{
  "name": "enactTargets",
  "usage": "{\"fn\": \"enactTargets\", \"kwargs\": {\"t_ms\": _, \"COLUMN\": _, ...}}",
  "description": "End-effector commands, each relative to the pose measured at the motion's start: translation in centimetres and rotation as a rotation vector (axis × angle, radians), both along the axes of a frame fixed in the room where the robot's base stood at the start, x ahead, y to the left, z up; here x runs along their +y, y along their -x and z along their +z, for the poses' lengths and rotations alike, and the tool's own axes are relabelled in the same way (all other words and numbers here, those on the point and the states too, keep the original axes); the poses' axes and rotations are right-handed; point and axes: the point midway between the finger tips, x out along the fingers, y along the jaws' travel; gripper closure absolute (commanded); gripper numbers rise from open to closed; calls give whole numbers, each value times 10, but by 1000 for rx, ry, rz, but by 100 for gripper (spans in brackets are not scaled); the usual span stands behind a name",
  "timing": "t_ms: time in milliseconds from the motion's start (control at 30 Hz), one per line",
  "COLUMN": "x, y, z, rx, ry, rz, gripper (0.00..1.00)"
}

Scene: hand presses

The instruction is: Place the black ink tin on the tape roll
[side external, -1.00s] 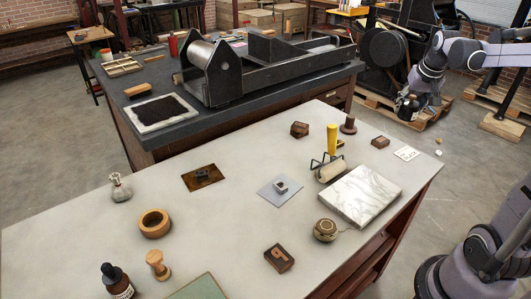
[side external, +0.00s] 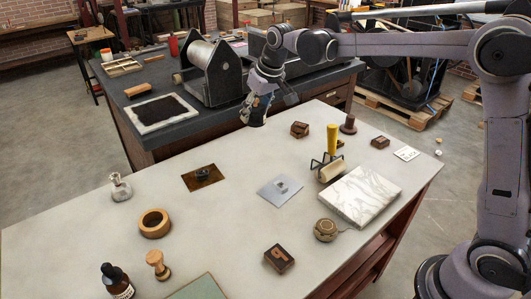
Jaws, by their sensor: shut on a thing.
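The tape roll (side external: 155,233) is a tan ring lying flat on the left part of the pale table, its hole facing up and nothing on it. My gripper (side external: 256,112) is in the air over the table's far edge, to the right of and beyond the tape roll. It points down and is shut on a small dark thing, which I take to be the black ink tin. The fingers hide most of it, and its outline is hard to make out. No other black tin shows on the table.
A glass flask (side external: 121,189), a wooden stamp (side external: 157,264) and a dark dropper bottle (side external: 116,284) stand around the tape roll. A brown plate (side external: 190,184) lies between it and my gripper. A yellow-handled roller (side external: 332,143) and marble slab (side external: 366,198) are at right.

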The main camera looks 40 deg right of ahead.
Motion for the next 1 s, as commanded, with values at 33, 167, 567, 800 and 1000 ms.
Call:
{"fn": "enactTargets", "kwargs": {"t_ms": 33, "x": 28, "y": -3, "z": -1, "rx": 0, "ry": 0, "rz": 48, "gripper": 91}}
{"fn": "enactTargets", "kwargs": {"t_ms": 167, "x": 88, "y": -6, "z": -3, "rx": -1, "ry": 0, "rz": 149, "gripper": 91}}
{"fn": "enactTargets", "kwargs": {"t_ms": 567, "x": 209, "y": 8, "z": -9, "rx": -1, "ry": -1, "rz": 349, "gripper": 91}}
{"fn": "enactTargets", "kwargs": {"t_ms": 800, "x": 222, "y": 11, "z": -31, "rx": -1, "ry": -1, "rz": 372, "gripper": 91}}
{"fn": "enactTargets", "kwargs": {"t_ms": 1000, "x": 222, "y": 11, "z": -54, "rx": -1, "ry": -1, "rz": 372, "gripper": 91}}
